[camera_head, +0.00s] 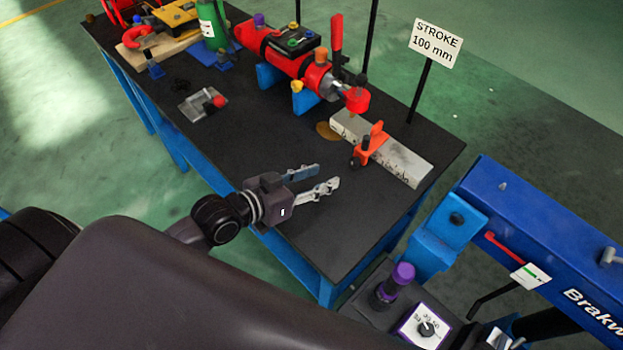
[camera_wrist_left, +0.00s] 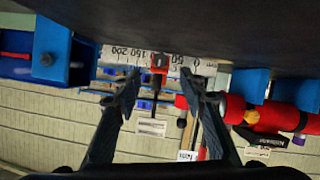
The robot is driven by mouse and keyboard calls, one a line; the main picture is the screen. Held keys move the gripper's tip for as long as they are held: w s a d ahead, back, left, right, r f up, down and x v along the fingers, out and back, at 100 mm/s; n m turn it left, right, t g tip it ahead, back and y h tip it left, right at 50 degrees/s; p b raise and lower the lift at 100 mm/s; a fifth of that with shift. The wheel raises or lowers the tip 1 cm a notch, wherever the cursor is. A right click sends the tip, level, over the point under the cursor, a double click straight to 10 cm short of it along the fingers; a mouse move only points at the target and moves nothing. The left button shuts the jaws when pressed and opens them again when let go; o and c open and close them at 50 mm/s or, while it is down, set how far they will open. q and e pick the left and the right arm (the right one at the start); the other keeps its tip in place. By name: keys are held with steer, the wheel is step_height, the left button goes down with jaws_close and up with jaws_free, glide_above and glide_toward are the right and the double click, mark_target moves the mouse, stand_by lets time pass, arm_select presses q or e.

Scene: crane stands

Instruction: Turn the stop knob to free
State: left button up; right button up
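An orange-red stop (camera_head: 372,142) sits across a pale scale bar (camera_head: 405,163) on the black bench top, with a small round knob (camera_head: 356,162) on its near side. I cannot tell the knob's setting. In the left wrist view the red stop (camera_wrist_left: 158,63) shows on the numbered scale (camera_wrist_left: 125,53), between and beyond the fingers. My left gripper (camera_head: 323,178) is open and empty over the bench, left of and nearer than the stop, apart from it. Its spread fingers also show in the left wrist view (camera_wrist_left: 163,100). My right gripper is not in view.
A red cylinder (camera_head: 285,55) on blue supports lies behind the bar. A sign reading STROKE 100 mm (camera_head: 436,44) stands behind. A metal plate with a red knob (camera_head: 203,104) lies left. A blue crane (camera_head: 560,235), purple-topped knob (camera_head: 403,273) and dial plate (camera_head: 424,328) stand front right.

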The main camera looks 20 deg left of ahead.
arm_select(q)
steer(key=shift+v, duration=1.2)
